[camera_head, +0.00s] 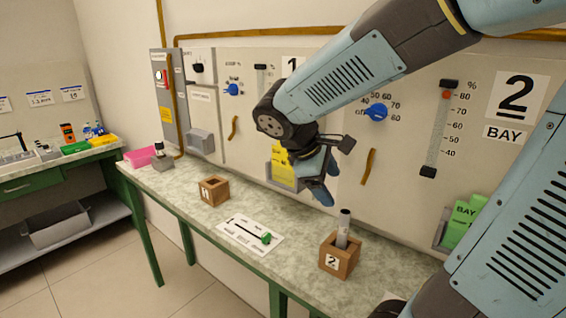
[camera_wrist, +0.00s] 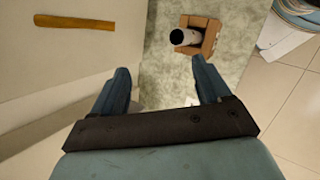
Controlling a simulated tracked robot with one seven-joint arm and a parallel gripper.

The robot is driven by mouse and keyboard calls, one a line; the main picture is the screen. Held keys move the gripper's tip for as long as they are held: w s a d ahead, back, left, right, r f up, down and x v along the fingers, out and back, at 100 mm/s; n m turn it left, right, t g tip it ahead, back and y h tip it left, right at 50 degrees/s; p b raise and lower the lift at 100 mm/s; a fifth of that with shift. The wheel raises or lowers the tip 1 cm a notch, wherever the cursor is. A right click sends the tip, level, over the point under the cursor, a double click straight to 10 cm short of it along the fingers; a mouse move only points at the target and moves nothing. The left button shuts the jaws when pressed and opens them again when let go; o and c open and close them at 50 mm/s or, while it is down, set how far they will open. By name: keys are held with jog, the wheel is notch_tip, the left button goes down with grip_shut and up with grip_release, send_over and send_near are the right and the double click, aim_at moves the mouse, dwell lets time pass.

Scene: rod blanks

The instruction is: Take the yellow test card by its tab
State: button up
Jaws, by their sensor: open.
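Yellow cards (camera_head: 282,172) with dark print stand in a holder on the front of the wall panel, left of my gripper in the head view. My wrist partly covers their right side, and I cannot make out a separate tab. My gripper (camera_head: 322,188) is beside them, above the bench, with its fingers pointing down. In the wrist view my gripper (camera_wrist: 161,84) is open, with nothing between its two fingers. No yellow card shows in the wrist view.
The wooden block marked 2 (camera_head: 338,262) holds an upright grey rod (camera_head: 343,228); the block marked 1 (camera_head: 213,191) is farther left. A white slider card (camera_head: 249,234) lies between them. Green cards (camera_head: 459,221) stand in a holder at right. An orange handle (camera_head: 368,167) juts from the panel.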

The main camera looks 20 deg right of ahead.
jog(key=w+a+n+t+h, duration=0.9)
jog(key=w+a+n, duration=0.5)
jog(key=w+n, duration=0.15)
jog(key=r, duration=0.1)
send_over(283, 163)
jog(key=shift+w+d+m, duration=0.1)
jog(key=shift+m, duration=0.25)
jog(key=c, duration=1.3)
